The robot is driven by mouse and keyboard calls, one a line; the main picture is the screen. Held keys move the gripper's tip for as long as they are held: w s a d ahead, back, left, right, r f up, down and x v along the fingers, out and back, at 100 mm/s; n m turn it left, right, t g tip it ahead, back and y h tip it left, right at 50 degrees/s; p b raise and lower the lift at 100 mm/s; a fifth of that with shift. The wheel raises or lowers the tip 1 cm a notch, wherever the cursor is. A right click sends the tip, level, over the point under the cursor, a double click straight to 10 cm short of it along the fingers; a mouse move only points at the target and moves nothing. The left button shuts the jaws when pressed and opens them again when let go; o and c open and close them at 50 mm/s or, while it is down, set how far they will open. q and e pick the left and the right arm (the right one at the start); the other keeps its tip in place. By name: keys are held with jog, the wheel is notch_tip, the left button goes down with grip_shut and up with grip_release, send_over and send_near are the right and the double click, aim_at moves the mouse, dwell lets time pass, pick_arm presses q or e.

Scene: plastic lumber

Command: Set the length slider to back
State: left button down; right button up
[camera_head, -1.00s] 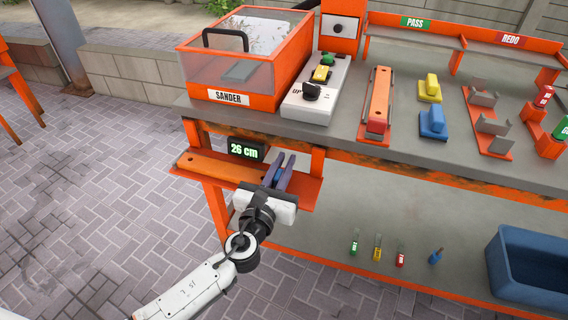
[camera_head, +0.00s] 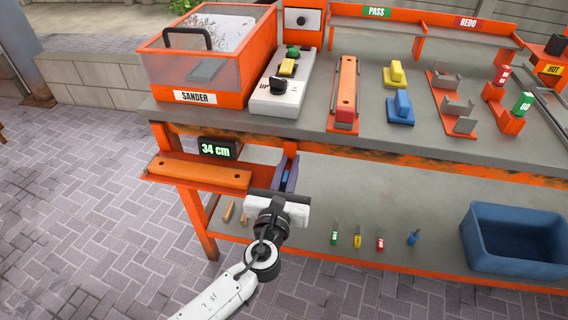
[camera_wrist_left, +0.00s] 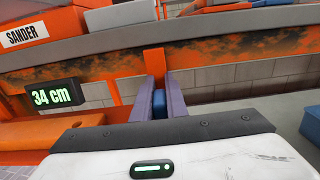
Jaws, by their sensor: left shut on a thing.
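The length slider shows as a small blue block between my left fingers in the left wrist view (camera_wrist_left: 159,103); only a sliver of it shows in the head view (camera_head: 285,178). My left gripper (camera_head: 287,174) is shut on it at the right end of the orange rail (camera_head: 200,173), below the bench top. The fingers hide most of the slider. The display (camera_head: 217,149) above the rail reads 34 cm. My right gripper is not in view.
Above the rail stand the sander box (camera_head: 200,70) and a grey switch panel (camera_head: 276,99) on the bench. The lower shelf holds several small coloured tools and a blue bin (camera_head: 515,238). The paved floor at the left is clear.

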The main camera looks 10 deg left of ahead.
aim_at(284, 185)
pick_arm(q)
jog(key=c, duration=1.8)
grip_release()
jog(key=shift+o, duration=0.2)
jog(key=s, duration=1)
jog(key=shift+s+a, duration=0.15)
